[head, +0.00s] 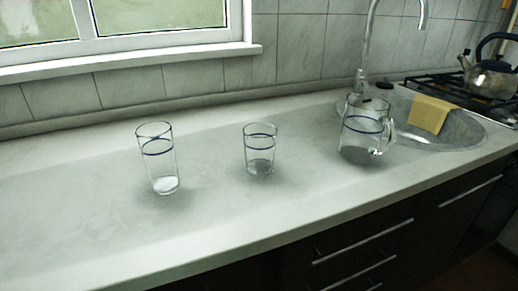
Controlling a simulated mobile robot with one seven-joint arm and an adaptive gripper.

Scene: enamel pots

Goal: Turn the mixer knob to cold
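The mixer tap (368,45) stands at the back edge of the sink, its tall curved spout reaching up and to the right. At its base is a small metal body (360,82), partly behind the clear glass jug. I cannot make out the knob or which way it is turned. A small dark thing (385,86) sits just right of the tap base; I cannot tell what it is. My gripper is not in view.
A glass jug (362,130) stands in front of the tap, at the sink's left. A short glass (260,150) and a tall glass (158,160) stand farther left. A yellow cloth (429,114) hangs over the sink (465,132). A kettle (492,78) sits on the stove. The counter's left is clear.

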